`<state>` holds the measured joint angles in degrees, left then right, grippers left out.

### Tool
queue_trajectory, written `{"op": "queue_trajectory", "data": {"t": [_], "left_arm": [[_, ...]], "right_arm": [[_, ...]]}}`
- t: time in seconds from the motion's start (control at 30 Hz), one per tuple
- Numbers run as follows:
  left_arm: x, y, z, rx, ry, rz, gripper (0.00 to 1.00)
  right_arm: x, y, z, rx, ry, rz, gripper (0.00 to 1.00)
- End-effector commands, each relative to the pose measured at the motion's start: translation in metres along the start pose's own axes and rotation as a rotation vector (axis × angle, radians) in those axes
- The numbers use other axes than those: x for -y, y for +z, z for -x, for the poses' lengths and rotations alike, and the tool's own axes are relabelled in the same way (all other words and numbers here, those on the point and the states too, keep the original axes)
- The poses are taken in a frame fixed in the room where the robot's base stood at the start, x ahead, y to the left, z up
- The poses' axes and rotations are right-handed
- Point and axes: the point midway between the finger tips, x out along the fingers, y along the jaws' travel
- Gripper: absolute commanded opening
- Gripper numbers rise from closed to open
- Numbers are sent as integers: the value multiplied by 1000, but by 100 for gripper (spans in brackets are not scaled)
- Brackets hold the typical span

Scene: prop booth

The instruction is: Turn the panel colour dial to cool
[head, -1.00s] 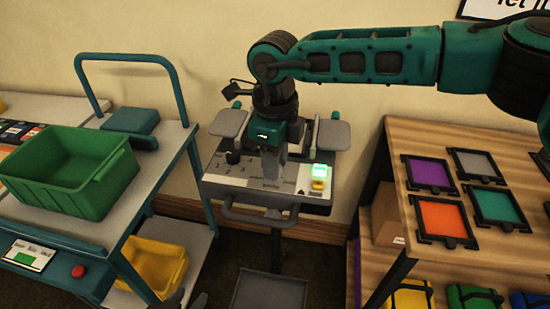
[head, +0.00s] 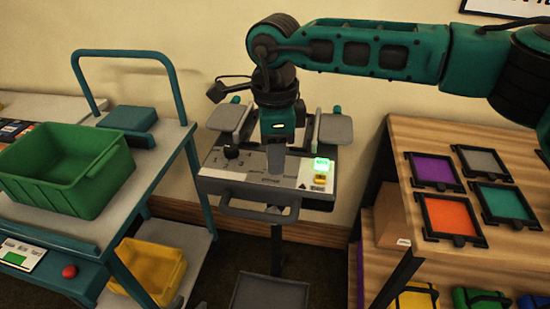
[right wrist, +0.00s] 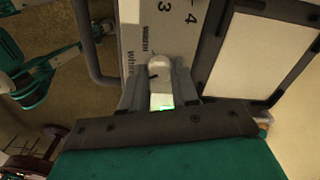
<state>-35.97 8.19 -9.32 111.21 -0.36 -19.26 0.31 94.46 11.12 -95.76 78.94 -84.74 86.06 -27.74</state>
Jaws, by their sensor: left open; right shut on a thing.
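The control panel (head: 232,172) stands in the middle of the head view, with a dark knob on its left and lit green and yellow buttons on its right. My right gripper (head: 275,168) points down onto the middle of the panel and hides the colour dial there. In the right wrist view, the fingers of the right gripper (right wrist: 159,88) are shut on a pale grey, rounded dial (right wrist: 158,68). Small lettering, partly readable as "white", lies beside it; I cannot read which setting the dial points to. My left gripper is out of view.
A green bin (head: 70,165) sits on a cart at the left, with a yellow bin (head: 150,268) below. A wooden shelf (head: 405,140) with coloured framed squares stands at the right. Grey side plates (head: 335,129) flank the panel. A handle bar runs along its front.

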Motion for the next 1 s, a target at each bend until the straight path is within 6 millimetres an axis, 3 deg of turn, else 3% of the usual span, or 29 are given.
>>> {"op": "queue_trajectory", "data": {"t": [0.5,1.0], "left_arm": [[-1,17,-12,4,1,1,43],[-4,11,-15,-8,10,2,43]], "right_arm": [[1,0,0,0,-2,420,0],[1,0,1,1,-2,562,0]]}}
